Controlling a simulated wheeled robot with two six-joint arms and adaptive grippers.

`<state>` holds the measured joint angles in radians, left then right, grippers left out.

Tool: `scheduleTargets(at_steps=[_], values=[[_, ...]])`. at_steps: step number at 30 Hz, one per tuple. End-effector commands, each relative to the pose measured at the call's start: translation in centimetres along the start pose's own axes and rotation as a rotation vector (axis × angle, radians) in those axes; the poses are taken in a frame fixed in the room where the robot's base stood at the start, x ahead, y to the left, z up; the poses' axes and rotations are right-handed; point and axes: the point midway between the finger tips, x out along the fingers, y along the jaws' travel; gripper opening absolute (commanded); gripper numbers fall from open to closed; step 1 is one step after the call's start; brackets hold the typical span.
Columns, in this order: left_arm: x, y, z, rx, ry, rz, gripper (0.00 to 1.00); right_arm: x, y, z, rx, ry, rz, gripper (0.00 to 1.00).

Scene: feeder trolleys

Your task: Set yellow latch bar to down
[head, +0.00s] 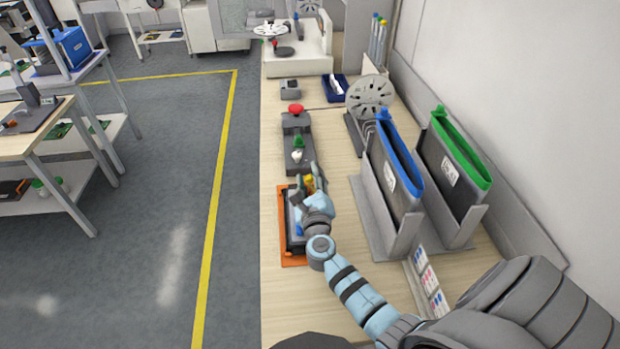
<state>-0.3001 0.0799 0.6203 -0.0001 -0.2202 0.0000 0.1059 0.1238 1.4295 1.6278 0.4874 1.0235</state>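A small yellow part (309,182), which looks like the yellow latch bar, shows at the far end of a dark fixture on an orange base plate (284,232). My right gripper (308,186) is over this fixture, with its fingers around or just beside the yellow part. I cannot tell whether they touch it or how far they are closed. The gripper and wrist hide much of the fixture and the bar's lower part, so the bar's position is unclear. A blue part (298,221) shows beside my wrist. My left gripper is not in view.
To the right are a blue-rimmed bin (398,165), a green-rimmed bin (455,165) and a slotted disc (370,97). The bench's left edge is close to the fixture.

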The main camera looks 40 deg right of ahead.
Motion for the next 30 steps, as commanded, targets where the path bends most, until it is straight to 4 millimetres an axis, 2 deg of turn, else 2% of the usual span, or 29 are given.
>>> scheduleTargets(at_steps=[4, 7, 15, 18, 21, 27, 28, 30], values=[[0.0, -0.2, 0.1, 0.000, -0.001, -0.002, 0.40, -0.4, 0.1, 0.0, 0.002, 0.000, 0.001, 0.36], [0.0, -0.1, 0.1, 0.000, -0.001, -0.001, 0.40, -1.9, 0.1, -0.1, 0.002, 0.001, 0.003, 0.36], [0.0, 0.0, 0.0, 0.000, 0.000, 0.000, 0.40, -9.3, 0.0, -0.2, 0.002, 0.004, 0.001, 0.36], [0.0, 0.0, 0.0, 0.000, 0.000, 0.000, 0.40, -11.1, -0.1, -0.2, 0.003, 0.003, 0.001, 0.36], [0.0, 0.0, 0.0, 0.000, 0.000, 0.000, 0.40, -12.0, -0.1, -0.1, 0.002, 0.002, -0.001, 0.36], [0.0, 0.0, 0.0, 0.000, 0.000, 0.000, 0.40, -12.1, -0.1, -0.1, 0.001, 0.001, -0.001, 0.36], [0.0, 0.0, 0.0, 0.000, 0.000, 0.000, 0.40, -12.1, -0.1, -0.1, 0.001, 0.001, -0.001, 0.34], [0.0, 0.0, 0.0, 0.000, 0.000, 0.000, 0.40, -12.1, -0.2, -0.1, -0.007, 0.000, -0.004, 0.23]])
